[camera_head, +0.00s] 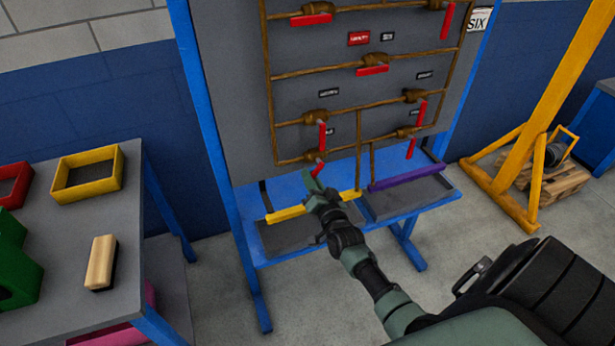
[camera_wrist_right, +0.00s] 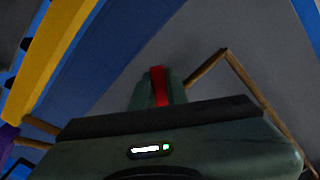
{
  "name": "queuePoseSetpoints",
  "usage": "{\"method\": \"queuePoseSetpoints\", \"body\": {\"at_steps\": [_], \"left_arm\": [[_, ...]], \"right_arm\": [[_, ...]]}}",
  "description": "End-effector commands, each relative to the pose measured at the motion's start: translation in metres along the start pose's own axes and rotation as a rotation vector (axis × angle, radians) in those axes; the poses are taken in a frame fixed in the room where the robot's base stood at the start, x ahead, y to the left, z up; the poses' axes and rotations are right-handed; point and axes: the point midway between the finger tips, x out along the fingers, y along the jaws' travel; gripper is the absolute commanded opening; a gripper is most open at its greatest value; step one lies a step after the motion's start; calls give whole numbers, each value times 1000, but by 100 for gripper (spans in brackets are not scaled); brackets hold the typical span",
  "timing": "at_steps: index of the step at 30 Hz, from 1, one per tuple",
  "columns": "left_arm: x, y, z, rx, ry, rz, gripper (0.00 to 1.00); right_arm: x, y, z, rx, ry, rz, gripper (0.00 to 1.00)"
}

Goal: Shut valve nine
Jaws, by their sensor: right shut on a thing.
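The grey valve panel (camera_head: 290,90) carries brown pipes with several red lever handles. My right gripper (camera_head: 313,180) is at the panel's lower left, shut on the lowest left red handle (camera_head: 319,168). In the right wrist view this handle (camera_wrist_right: 158,88) stands between the two green fingers (camera_wrist_right: 160,90). In the head view the handle leans slightly, its lower end hidden by the gripper. Small labels on the panel are too small to read, so I cannot tell which valve is nine. My left gripper is not in view.
At left, a grey table (camera_head: 60,235) holds coloured bins and a brush. A yellow frame (camera_head: 545,105) stands at right.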

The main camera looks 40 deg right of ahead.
Motion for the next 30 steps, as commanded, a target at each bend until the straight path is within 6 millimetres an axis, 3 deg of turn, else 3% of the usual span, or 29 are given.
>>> {"method": "queuePoseSetpoints", "body": {"at_steps": [15,30], "left_arm": [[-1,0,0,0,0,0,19],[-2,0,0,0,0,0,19]], "right_arm": [[-1,24,-4,-453,-4,2,0],[-1,32,-9,-646,-4,1,0]]}}
